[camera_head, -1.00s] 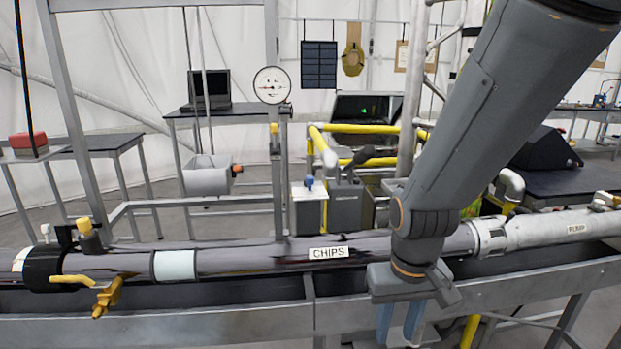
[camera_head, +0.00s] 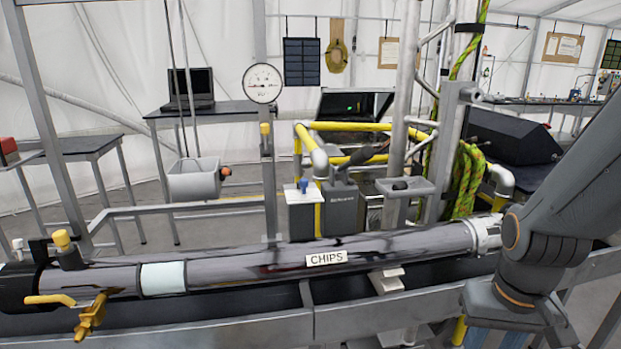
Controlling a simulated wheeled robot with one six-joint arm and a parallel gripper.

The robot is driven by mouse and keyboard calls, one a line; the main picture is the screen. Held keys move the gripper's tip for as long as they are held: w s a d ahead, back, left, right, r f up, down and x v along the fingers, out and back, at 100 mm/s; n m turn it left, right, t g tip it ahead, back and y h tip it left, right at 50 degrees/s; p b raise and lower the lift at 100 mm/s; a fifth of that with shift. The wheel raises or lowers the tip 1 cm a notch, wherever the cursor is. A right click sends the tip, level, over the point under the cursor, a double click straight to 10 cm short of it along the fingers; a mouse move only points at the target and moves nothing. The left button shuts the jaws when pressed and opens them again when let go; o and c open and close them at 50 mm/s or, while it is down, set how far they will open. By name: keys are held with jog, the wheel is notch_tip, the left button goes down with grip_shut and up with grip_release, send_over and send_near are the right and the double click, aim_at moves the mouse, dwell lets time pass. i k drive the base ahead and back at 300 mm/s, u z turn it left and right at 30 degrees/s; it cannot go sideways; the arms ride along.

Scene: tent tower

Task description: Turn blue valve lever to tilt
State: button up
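A small blue handle or knob (camera_head: 303,186) stands on top of a white box (camera_head: 305,205) left of centre, behind the long dark pipe. It is too small to tell its exact angle or whether it is the valve lever. My gripper (camera_head: 494,338) is at the lower right, pointing down, in front of the pipe's right end and well apart from the blue piece. Its two bluish fingers show apart at the bottom edge with no object seen between them. Their tips are cut off by the frame.
A dark pipe labelled CHIPS (camera_head: 326,258) crosses the front above a metal trough. A yellow valve handle (camera_head: 90,318) hangs at its left. Yellow pipes (camera_head: 345,127), a pressure gauge (camera_head: 262,83) and a grey bucket (camera_head: 194,180) stand behind. Upright posts flank the white box.

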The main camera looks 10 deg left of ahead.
aim_at(301, 184)
jog(key=k, duration=0.65)
jog(key=u, duration=0.75)
jog(key=i, duration=0.6)
jog(key=u, duration=0.05)
